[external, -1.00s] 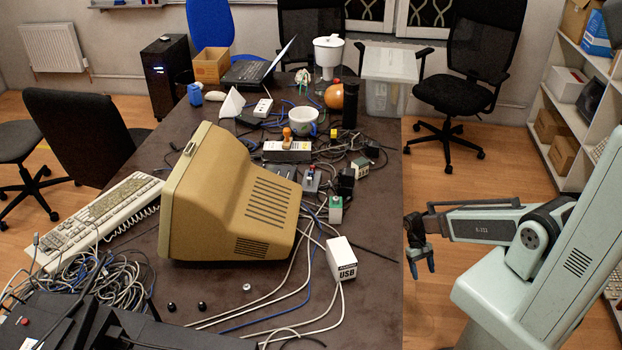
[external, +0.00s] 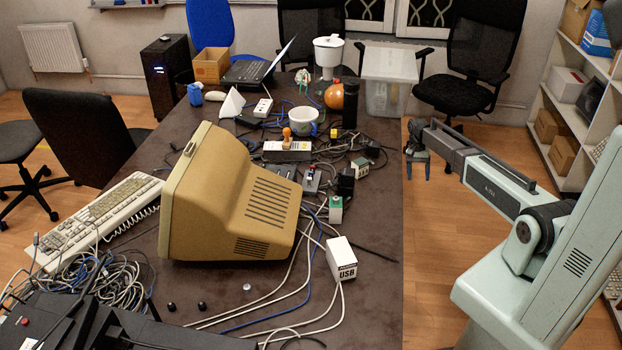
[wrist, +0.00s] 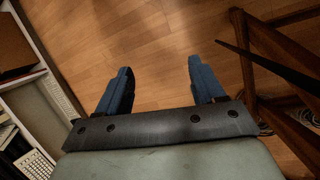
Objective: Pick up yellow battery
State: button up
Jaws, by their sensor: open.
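My gripper (external: 416,170) is off the table's right edge in the external view, fingers pointing down over the floor. In the wrist view my gripper (wrist: 158,80) has its two blue fingers wide apart, with only wooden floor between them. It is empty and touches nothing.
A beige monitor (external: 225,200) fills the table's middle. Cables spread widely. The table's right strip is mostly clear.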

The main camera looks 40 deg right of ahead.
jog(key=w+d+r+m+t, duration=0.1)
jog(key=w+r+m, duration=0.3)
jog(key=r, duration=0.9)
notch_tip(320, 180, up, 14)
jog(key=m+t, duration=0.4)
jog(key=m, duration=0.6)
send_over(334, 131)
jog(key=s+d, duration=0.1)
jog(key=f, duration=0.9)
jog(key=w+a+f, duration=0.1)
jog(key=f, duration=0.3)
jog(key=shift+w+a+f, duration=0.1)
jog(key=shift+f, duration=0.05)
jog(key=shift+c, duration=0.2)
jog(key=c, duration=1.1)
